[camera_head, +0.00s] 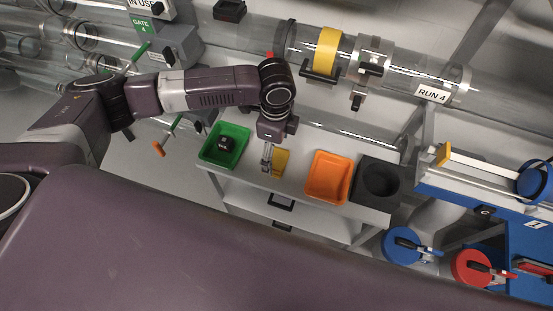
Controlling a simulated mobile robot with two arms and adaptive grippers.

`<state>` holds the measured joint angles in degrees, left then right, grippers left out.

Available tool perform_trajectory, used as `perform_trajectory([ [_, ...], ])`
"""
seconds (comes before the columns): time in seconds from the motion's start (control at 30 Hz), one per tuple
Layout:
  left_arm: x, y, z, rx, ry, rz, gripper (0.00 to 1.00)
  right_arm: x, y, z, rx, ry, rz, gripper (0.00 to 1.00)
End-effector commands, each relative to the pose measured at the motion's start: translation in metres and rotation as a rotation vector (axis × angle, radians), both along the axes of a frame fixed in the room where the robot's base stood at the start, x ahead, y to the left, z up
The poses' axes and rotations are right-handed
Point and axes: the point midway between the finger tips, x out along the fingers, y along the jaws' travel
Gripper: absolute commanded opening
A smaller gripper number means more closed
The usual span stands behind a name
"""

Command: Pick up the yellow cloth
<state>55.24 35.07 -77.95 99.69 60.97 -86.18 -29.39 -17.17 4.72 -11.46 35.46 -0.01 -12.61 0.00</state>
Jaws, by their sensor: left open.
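The yellow cloth (281,162) lies on the white table between the green tray and the orange tray. My left gripper (267,167) is open and points down at the cloth's left edge. It covers part of that edge, and I cannot tell whether the fingers touch the cloth. My right gripper does not show.
A green tray (239,146) holding a dark object (225,143) stands on the left of the white table (298,199). An orange tray (347,180) and a black block with a round recess (362,197) stand on the right. Clear tubes run behind, one labelled RUN 4 (433,94).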

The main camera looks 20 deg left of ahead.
Motion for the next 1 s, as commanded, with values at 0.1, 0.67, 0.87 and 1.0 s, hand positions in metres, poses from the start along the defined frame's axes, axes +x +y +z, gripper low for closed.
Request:
perform_trajectory([
  [0.1,-0.001,0.001,-0.015,0.001,0.001,0.001,0.82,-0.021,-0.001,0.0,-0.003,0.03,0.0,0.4],
  [0.67,0.0,0.001,-0.052,-0.001,-0.002,-0.001,0.79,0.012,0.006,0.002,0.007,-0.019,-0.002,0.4],
  [0.87,0.0,0.001,-0.052,-0.001,-0.002,0.0,0.57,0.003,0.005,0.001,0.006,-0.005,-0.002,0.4],
  [1.0,0.0,0.001,-0.052,0.0,-0.002,0.0,0.41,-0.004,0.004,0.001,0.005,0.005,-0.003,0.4],
])
